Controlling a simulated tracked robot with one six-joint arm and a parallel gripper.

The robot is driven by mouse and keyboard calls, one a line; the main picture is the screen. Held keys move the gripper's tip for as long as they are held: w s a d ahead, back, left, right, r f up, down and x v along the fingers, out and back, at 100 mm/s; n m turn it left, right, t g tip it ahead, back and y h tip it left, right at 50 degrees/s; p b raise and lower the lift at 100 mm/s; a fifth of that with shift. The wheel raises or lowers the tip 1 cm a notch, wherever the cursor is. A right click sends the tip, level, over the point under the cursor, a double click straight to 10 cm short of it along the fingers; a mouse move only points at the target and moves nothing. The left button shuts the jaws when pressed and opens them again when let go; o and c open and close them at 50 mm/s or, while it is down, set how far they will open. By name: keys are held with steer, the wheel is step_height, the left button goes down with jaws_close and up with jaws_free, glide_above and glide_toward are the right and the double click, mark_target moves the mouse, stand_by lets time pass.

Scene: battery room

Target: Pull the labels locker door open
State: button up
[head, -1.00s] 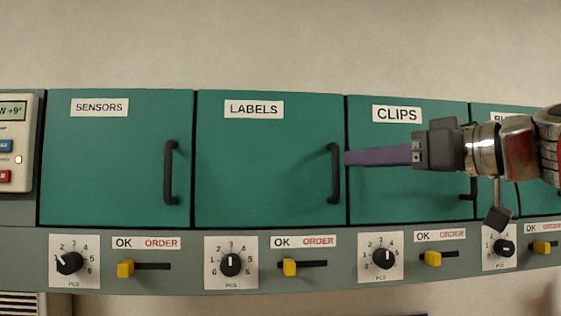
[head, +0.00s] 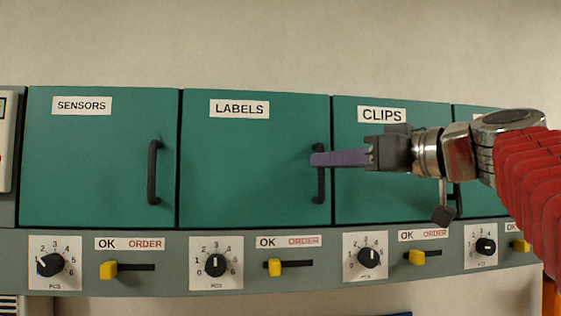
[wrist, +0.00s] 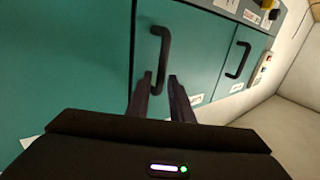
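The labels locker door (head: 250,165) is teal and stands shut, flush with its neighbours. Its black upright handle (head: 319,190) is near the door's right edge. My gripper (head: 314,159) comes from the right, and its purple fingers overlap the middle of this handle in the head view. In the wrist view my gripper (wrist: 160,78) has its two fingers apart, with the labels handle (wrist: 163,42) between and beyond the tips. One end of the handle shows in the gap. I see no clear contact. The fingers hide part of the handle in the head view.
The sensors door (head: 95,165) is shut on the left, with its own handle (head: 153,172). The clips door (head: 350,195) is shut behind my gripper. Below runs a grey panel with dials and yellow sliders (head: 275,267). The wall above is bare.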

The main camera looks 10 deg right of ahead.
jaws_close()
steer(key=shift+s+a, duration=0.1)
stand_by(0.4)
